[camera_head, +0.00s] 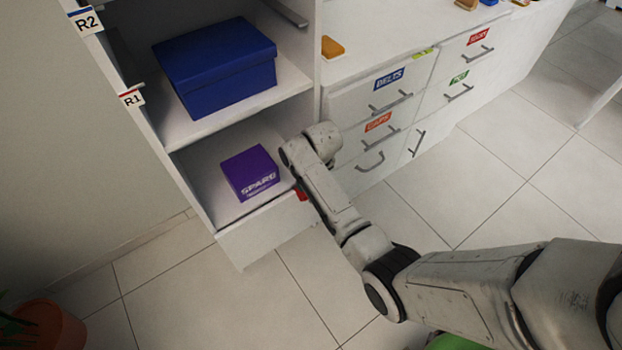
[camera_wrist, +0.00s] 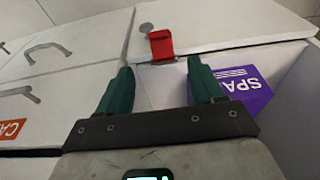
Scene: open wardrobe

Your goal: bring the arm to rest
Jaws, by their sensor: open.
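My gripper (camera_wrist: 162,92) shows in the wrist view with two dark green fingers spread apart and nothing between them. In the head view my arm reaches from the lower right toward the wardrobe's lower shelf, and its fingers are hidden there. The purple box (camera_head: 250,172) with white "SPARE" lettering, partly readable, sits on the lower shelf (camera_head: 205,160). In the wrist view the purple box (camera_wrist: 243,88) is beside and partly behind the right finger. A red piece (camera_wrist: 160,44) is at the shelf's front edge, beyond the fingertips.
A blue lidded box (camera_head: 215,68) is on the shelf above. Labelled drawers (camera_head: 385,105) with metal handles stand right of the shelves, close to my arm. A plant pot (camera_head: 55,325) is at the lower left. The tiled floor (camera_head: 290,300) in front is mostly clear.

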